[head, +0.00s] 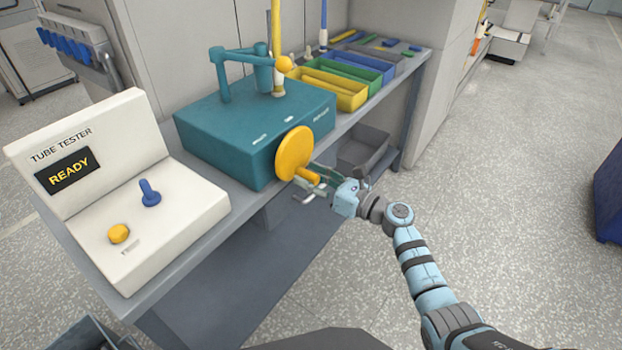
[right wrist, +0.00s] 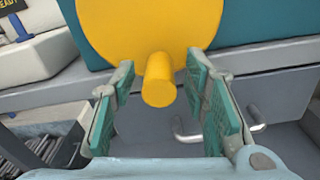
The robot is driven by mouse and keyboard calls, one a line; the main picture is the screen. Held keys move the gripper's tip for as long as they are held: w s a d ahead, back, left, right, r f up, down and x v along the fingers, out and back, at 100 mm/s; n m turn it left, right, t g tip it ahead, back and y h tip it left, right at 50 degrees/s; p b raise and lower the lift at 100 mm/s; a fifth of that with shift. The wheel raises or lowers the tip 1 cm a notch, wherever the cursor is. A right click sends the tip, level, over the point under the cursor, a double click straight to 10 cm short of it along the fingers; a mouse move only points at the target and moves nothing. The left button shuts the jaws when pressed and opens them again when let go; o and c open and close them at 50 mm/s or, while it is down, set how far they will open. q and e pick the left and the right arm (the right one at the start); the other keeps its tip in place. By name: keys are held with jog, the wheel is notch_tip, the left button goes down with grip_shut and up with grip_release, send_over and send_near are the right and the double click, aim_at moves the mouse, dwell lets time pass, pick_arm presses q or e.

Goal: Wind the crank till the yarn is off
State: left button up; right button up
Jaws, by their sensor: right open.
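The crank is a yellow disc (head: 294,152) on the front of a teal winder box (head: 240,150), with a yellow peg handle (head: 309,176) sticking out. In the right wrist view the disc (right wrist: 150,28) fills the top and the handle (right wrist: 159,80) points at the camera. My right gripper (head: 312,182) is open at the handle. In the right wrist view its two green-padded fingers (right wrist: 160,98) stand on either side of the handle, with gaps visible. A teal arm (head: 243,62) and a yellow upright post (head: 277,50) stand on the box. I cannot make out the yarn for certain. My left gripper is out of view.
A white tube tester (head: 170,226) reading READY, with a blue lever and yellow knob, stands left of the box. Yellow (head: 335,92), green and blue trays lie behind it to the right. A grey bin (head: 362,150) sits below.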

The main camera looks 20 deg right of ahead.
grip_shut()
jog(key=shift+s, duration=0.1)
